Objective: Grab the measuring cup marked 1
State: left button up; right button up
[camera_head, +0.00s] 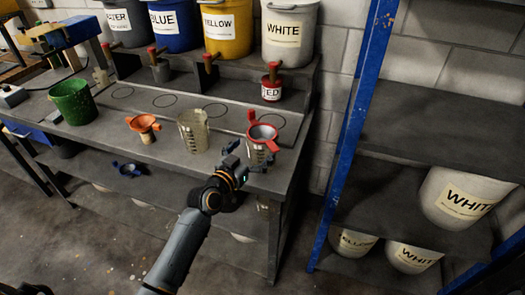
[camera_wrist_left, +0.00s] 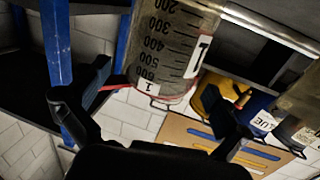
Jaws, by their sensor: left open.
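A second measuring cup (camera_head: 193,132) stands to the left.
An orange funnel (camera_head: 144,123) and a green bucket (camera_head: 73,102) stand farther left on the bench. A small red-labelled pot (camera_head: 271,88) and large paint buckets (camera_head: 228,32) are behind. A blue-framed shelf (camera_head: 351,125) rises on the right.

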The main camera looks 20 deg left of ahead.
pick_arm(q)
jog(key=shift+f+x, duration=0.2)
jog(key=shift+x, duration=0.7)
jog(key=shift+f+x, duration=0.2)
jog(key=shift+x, duration=0.7)
jog(key=shift+f+x, duration=0.2)
jog(key=shift+x, duration=0.75)
jog(key=shift+a, duration=0.15)
jog(key=shift+s, duration=0.1)
jog(key=shift+c, duration=0.2)
jog(key=shift+r, duration=0.1)
jog(key=c, duration=0.9)
